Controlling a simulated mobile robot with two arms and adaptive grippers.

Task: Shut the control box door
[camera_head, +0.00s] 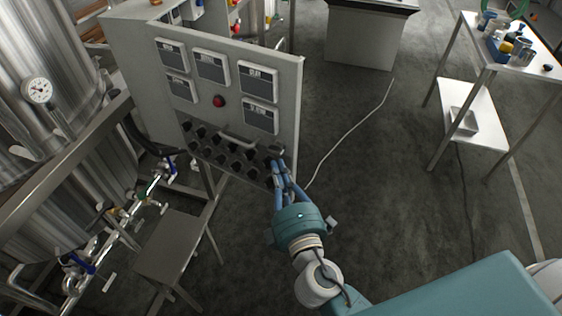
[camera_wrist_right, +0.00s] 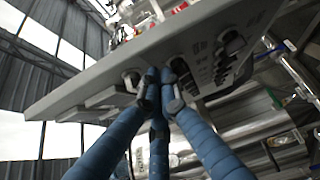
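The control box door (camera_head: 284,95) is a grey panel with several small displays, a red button (camera_head: 219,101), a pale handle (camera_head: 236,141) and rows of dark knobs low down. It stands at an angle, with coloured parts showing behind its top edge. My right gripper (camera_head: 277,158) is at the door's lower right corner, by the knobs. In the right wrist view its blue fingers (camera_wrist_right: 166,82) come together against the panel (camera_wrist_right: 75,98), beside dark knobs. I cannot see anything held between them; exact contact is hidden. My left gripper is not in view.
Steel tanks (camera_head: 45,60) and valved piping (camera_head: 125,215) are at the left, with a small metal stool or stand (camera_head: 172,243) below. A white cable (camera_head: 350,128) lies on the floor. A table (camera_head: 515,62) stands at the right. The floor right of the door is largely clear.

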